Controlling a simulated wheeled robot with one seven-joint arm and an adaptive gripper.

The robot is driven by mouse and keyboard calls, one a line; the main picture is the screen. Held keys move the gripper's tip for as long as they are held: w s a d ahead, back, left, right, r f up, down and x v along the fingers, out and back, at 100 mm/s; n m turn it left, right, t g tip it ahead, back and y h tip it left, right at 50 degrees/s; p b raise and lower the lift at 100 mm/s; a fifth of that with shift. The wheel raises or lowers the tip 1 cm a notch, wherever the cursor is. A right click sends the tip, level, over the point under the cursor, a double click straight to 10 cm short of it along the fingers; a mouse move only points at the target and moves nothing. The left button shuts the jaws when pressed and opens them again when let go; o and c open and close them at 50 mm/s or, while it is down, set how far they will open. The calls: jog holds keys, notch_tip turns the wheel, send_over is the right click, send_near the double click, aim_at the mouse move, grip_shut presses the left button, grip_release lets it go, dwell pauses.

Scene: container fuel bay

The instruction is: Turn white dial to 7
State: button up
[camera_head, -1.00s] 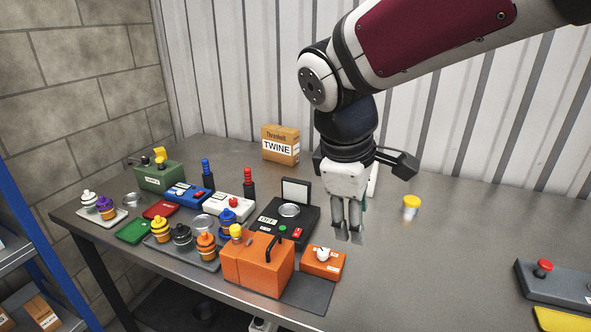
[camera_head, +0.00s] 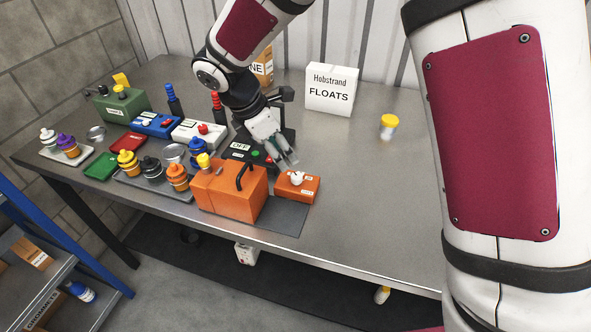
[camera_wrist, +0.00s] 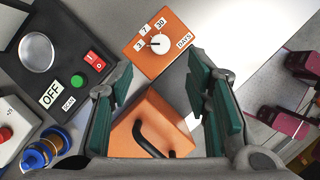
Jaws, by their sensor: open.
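The white dial (camera_head: 297,178) sits on top of a small orange box (camera_head: 309,190) at the table's front. In the wrist view the dial (camera_wrist: 161,44) has the labels 3, 7 and 30 around it and DAYS at one side. Its dark mark appears to point toward the 3. My gripper (camera_head: 286,161) is open and empty, close behind and above the dial, apart from it. In the wrist view its green-padded fingers (camera_wrist: 162,95) are spread wide, with the dial beyond them.
A larger orange case (camera_head: 228,194) with a black handle stands left of the dial box. A black device (camera_head: 240,150) marked OFF is behind it. Several bottles and coloured boxes crowd the left. A white FLOATS box (camera_head: 331,90) and yellow-lidded jar (camera_head: 388,127) stand behind. The table's right is open.

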aim_at(296, 176)
jog(key=p+x, duration=0.1)
jog(key=x, duration=0.8)
jog(key=shift+d+f, duration=0.15)
jog(key=shift+f, duration=0.2)
grip_shut()
